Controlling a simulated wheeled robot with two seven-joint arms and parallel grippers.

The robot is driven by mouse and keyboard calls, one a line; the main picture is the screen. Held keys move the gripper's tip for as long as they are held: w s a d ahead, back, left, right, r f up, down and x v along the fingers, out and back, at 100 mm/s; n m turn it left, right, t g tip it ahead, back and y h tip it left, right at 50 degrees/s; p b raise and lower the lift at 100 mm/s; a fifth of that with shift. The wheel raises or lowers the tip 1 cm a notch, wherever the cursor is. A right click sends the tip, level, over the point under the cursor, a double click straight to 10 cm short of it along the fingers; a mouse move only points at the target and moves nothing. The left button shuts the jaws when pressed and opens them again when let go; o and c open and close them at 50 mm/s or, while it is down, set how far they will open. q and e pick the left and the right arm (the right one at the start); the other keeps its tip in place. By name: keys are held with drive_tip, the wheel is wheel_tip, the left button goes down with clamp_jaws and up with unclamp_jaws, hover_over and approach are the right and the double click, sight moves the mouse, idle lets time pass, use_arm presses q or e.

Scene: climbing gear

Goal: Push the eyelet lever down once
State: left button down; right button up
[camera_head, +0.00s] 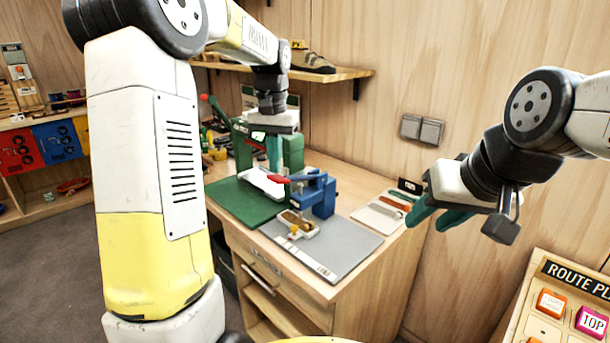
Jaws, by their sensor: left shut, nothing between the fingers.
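A blue eyelet press (318,196) stands on a grey mat on the workbench, with a red-handled lever (297,178) sticking out to its left. A small brown-and-white piece (297,224) lies at the foot of the press. My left gripper (274,168) points down with its teal fingers shut and empty. Its fingertips are just above or behind the free end of the red lever; I cannot tell whether they touch it. My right gripper (437,213) is open and empty, in the air to the right of the bench.
A green machine (240,142) stands behind my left gripper, with a white item (262,184) on the green mat (238,204). A tray (378,217) with strips lies at the bench's right. A shelf (345,73) hangs above. A "ROUTE PL" board (550,285) stands at lower right.

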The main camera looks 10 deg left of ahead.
use_arm(q)
drive_tip(key=shift+r, duration=2.05)
drive_tip(key=shift+r, duration=0.1)
drive_tip(key=shift+s+r, duration=0.15)
drive_tip(key=shift+s, duration=0.25)
drive_tip(key=s+d+f+t+h, duration=0.1)
drive_tip(key=s+t, duration=0.2)
drive_tip(key=s, duration=0.8)
drive_tip(key=s+d+f+n+t+h, duration=0.1)
drive_tip(key=s+t, duration=0.2)
drive_tip(key=s, duration=0.9)
drive_tip(key=shift+d, duration=0.25)
